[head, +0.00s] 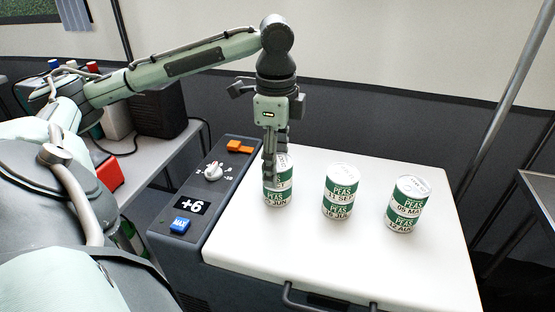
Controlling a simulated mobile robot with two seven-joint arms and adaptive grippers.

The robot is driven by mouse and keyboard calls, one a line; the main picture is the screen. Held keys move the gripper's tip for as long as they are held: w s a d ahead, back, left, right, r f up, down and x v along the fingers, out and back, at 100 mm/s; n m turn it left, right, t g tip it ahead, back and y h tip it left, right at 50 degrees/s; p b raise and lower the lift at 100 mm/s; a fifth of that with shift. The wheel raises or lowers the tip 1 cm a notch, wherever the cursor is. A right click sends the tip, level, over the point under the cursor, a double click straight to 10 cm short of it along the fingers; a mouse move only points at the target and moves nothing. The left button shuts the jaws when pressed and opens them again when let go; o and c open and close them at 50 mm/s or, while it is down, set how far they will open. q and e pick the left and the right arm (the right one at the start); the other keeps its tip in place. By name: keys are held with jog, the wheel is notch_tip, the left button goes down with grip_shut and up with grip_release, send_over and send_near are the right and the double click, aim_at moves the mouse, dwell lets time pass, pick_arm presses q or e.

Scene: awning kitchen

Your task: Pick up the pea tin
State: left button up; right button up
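Three green-and-white tins stand upright in a row on the white top (330,265) of a chest-like unit. The left tin (280,198) is partly hidden by my gripper; "JUN" is readable on it. The middle tin (340,192) reads "PEAS", "11 SEP" and "16 JUL". My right gripper is out of view.
A dark control panel (215,195) left of the white top carries a dial (213,172), an orange switch (240,146), a "+6" display (192,207) and a blue "MAX" button (180,225). A handle (325,303) runs along the front edge. The top's front area is clear.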

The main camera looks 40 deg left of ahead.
pick_arm(q)
jog(key=c, duration=0.7)
jog(key=shift+r, duration=0.45)
jog(key=r, duration=0.2)
jog(key=r+p, duration=0.1)
jog(key=shift+s+a+r, duration=0.25)
jog(key=shift+s+r, duration=0.05)
jog(key=shift+s, duration=0.05)
jog(key=shift+s+a+r+b, duration=0.4)
jog(key=shift+s+a+r, duration=0.25)
jog(key=shift+s+r, duration=0.75)
jog(key=shift+s+a+r+b, duration=0.45)
jog(key=shift+s+a+r, duration=0.25)
jog(key=shift+s, duration=1.2)
jog(key=shift+s+a+r+b, duration=0.4)
jog(key=shift+s+a+r, duration=0.2)
jog(key=shift+s+r, duration=0.8)
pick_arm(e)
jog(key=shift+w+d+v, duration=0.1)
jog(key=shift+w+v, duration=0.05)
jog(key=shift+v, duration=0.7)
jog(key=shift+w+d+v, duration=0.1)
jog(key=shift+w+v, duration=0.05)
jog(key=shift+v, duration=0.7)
